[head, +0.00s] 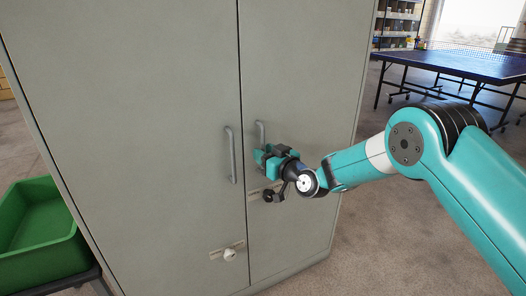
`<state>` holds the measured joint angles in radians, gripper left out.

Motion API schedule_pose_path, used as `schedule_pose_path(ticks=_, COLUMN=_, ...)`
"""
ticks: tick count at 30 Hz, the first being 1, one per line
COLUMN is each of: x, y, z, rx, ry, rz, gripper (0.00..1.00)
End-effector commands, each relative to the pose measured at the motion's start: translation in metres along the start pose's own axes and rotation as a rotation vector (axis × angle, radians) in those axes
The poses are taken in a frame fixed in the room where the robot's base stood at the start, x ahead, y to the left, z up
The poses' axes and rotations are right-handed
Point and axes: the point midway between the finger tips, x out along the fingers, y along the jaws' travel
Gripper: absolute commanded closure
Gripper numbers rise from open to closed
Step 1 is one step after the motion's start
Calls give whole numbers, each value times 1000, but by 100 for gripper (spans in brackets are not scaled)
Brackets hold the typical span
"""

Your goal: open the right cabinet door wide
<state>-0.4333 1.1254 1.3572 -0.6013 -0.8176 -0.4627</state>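The tall grey cabinet stands before me with both doors shut. The right cabinet door (298,66) carries a vertical bar handle (261,131) near its left edge. The left door (130,90) has a matching bar handle (231,154). My gripper (262,154) is at the right door's handle, over its lower part. My gripper's own body hides the fingertips, so I cannot tell whether they are around the handle or only beside it.
A green bin (42,240) sits on a dark stand at the lower left. A blue table-tennis table (470,66) stands at the back right. The floor right of the cabinet is mostly clear.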

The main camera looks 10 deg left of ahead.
Motion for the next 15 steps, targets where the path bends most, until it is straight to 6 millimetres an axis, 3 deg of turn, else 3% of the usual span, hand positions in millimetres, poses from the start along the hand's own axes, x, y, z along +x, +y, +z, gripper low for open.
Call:
schedule_pose_path(ticks=13, x=10, y=0, z=0, rx=1, ry=-1, rz=0, gripper=63)
schedule_pose_path(ticks=15, x=10, y=0, z=0, rx=1, ry=-1, rz=0, gripper=79)
